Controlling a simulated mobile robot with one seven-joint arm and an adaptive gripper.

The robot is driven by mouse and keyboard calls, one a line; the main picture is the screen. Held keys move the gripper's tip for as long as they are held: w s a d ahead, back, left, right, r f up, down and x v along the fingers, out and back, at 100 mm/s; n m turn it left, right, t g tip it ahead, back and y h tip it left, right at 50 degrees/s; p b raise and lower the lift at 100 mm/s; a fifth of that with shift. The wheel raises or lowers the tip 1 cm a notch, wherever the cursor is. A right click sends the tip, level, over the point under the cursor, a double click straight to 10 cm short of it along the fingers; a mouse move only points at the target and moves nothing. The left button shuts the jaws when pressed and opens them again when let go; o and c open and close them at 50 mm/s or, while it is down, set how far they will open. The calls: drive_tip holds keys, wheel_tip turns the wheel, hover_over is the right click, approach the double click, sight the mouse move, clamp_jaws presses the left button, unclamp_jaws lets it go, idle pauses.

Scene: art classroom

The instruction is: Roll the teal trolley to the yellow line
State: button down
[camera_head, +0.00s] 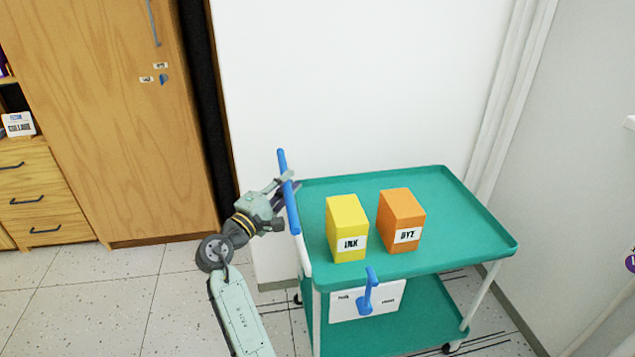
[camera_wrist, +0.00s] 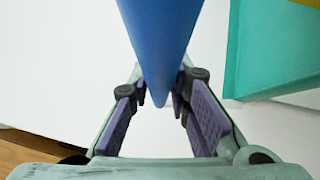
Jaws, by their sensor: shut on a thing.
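The teal trolley (camera_head: 465,215) stands in front of the white wall, with a teal top tray and a lower shelf on white legs. Its blue push handle (camera_head: 290,205) is on the left end. My gripper (camera_head: 287,186) is at the upper part of that handle, shut on it. In the wrist view the blue handle (camera_wrist: 160,45) runs down between the two purple-padded fingers (camera_wrist: 160,105), and the teal tray (camera_wrist: 268,50) shows at the right. I see no yellow line in either view.
A yellow INK box (camera_head: 346,225) and an orange box (camera_head: 400,215) stand on the top tray. A blue hook-like part and a white label (camera_head: 345,305) are on the near side. Wooden cabinets (camera_head: 110,120) stand at left. Tiled floor (camera_head: 130,290) is open at lower left.

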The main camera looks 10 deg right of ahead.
drive_tip(key=a, duration=2)
drive_tip(key=shift+s+b, duration=0.3)
drive_tip(key=shift+s, duration=0.05)
drive_tip(key=c, duration=1.5)
unclamp_jaws()
drive_tip(key=v, duration=1.2)
